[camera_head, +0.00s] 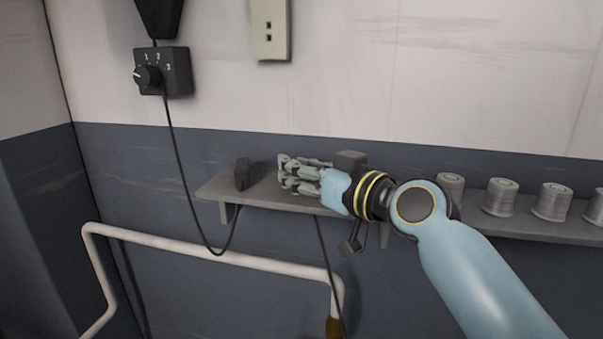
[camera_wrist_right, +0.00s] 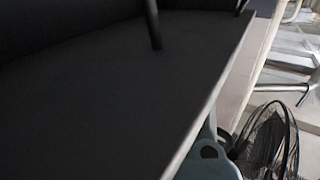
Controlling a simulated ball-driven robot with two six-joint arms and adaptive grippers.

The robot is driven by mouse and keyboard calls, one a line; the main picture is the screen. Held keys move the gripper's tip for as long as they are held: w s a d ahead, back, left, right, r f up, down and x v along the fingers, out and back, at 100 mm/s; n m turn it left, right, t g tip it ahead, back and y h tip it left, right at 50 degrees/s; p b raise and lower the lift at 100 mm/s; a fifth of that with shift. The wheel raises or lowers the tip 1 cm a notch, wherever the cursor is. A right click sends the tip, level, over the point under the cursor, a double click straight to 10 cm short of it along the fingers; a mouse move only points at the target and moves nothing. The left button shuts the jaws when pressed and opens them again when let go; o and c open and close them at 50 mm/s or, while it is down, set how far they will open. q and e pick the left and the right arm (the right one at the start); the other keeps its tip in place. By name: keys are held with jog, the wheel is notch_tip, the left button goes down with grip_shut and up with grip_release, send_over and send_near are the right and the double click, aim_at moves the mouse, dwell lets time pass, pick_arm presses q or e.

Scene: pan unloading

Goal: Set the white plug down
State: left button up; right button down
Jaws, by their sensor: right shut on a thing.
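My right gripper (camera_head: 292,176) reaches in from the right, low over the narrow grey wall shelf (camera_head: 214,189), with its fingers pointing left. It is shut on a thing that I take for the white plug. The pale grey fingers hide the plug, so I cannot make out its outline or whether it touches the shelf. A dark cable (camera_head: 324,245) hangs down below the gripper, past the shelf's front edge. The right wrist view is mostly filled by a dark flat surface, and no plug can be made out there. My left gripper is not in view.
A dark plug-like piece (camera_head: 242,173) stands on the shelf left of the gripper, by the cord from the switch box (camera_head: 176,72). Spools (camera_head: 500,198) stand on the shelf at right. A white pipe rail (camera_head: 190,250) runs below. A socket plate (camera_head: 270,28) is above.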

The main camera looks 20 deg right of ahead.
jog(key=shift+s, duration=0.15)
jog(key=shift+s+r, duration=0.15)
jog(key=shift+s, duration=0.1)
jog(key=c, duration=1.5)
grip_release()
jog(key=shift+f, duration=0.2)
jog(key=shift+o, duration=1.3)
jog(key=shift+w, duration=0.15)
jog(key=shift+o, duration=0.8)
jog(key=shift+r, duration=0.3)
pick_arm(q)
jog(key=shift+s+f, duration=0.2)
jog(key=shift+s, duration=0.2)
pick_arm(e)
jog(key=v, duration=1.2)
